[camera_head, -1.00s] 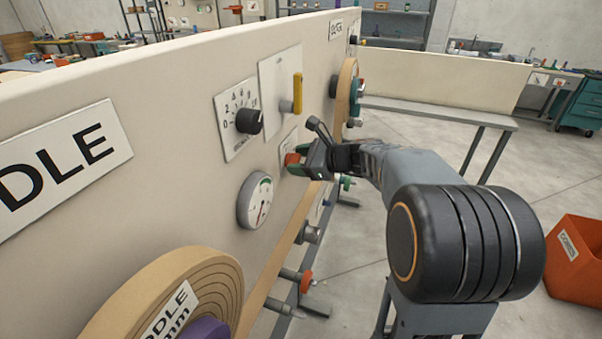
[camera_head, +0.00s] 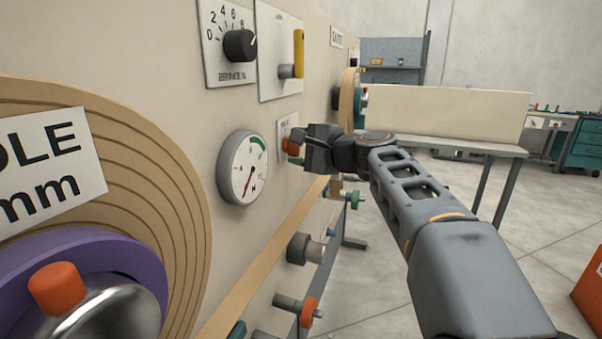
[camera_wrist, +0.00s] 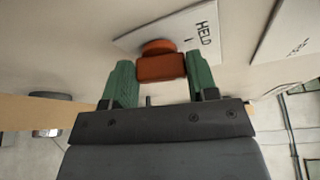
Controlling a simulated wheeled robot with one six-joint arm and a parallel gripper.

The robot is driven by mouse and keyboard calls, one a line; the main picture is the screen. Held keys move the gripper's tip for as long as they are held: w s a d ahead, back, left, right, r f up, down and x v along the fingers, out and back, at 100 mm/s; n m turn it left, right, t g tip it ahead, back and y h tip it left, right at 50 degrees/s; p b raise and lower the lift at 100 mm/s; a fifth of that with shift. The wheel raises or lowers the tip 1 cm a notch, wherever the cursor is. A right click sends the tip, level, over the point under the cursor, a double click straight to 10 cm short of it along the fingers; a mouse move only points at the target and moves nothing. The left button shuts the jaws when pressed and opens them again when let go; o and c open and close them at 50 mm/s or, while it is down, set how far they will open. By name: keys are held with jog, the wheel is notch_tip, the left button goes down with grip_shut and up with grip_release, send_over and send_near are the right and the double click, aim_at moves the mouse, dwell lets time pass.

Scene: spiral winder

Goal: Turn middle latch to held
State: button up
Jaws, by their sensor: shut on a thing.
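The middle latch is an orange-red knob (camera_head: 291,144) on a small white plate (camera_head: 286,124) on the beige panel. In the wrist view the latch (camera_wrist: 162,68) sits between the two green fingers, and the plate (camera_wrist: 180,33) behind it reads "HELD" with a small mark below the word. My gripper (camera_wrist: 160,80) is shut on the latch, one finger on each side. In the head view my gripper (camera_head: 298,148) reaches the panel from the right and covers part of the latch and plate.
A round gauge (camera_head: 243,168) sits left of the latch. A black dial (camera_head: 240,45) and a yellow lever (camera_head: 298,52) are above. Several knobs and pegs, including an orange one (camera_head: 308,311), stick out below. A large tan spiral roll (camera_head: 165,190) is at left. Open floor lies right.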

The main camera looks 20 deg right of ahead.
jog(key=f+n+b, duration=0.1)
jog(key=n+b, duration=0.1)
jog(key=b, duration=0.2)
jog(key=shift+t, duration=0.4)
jog(key=shift+a+n+b, duration=0.1)
jog(key=shift+n+b, duration=0.3)
jog(key=shift+b, duration=0.35)
jog(key=shift+r+y, duration=0.2)
jog(key=shift+y, duration=0.1)
jog(key=o, duration=0.9)
jog(key=shift+s+r, duration=0.1)
jog(key=shift+o, duration=0.2)
jog(key=v, duration=1.4)
jog(key=shift+a, duration=0.1)
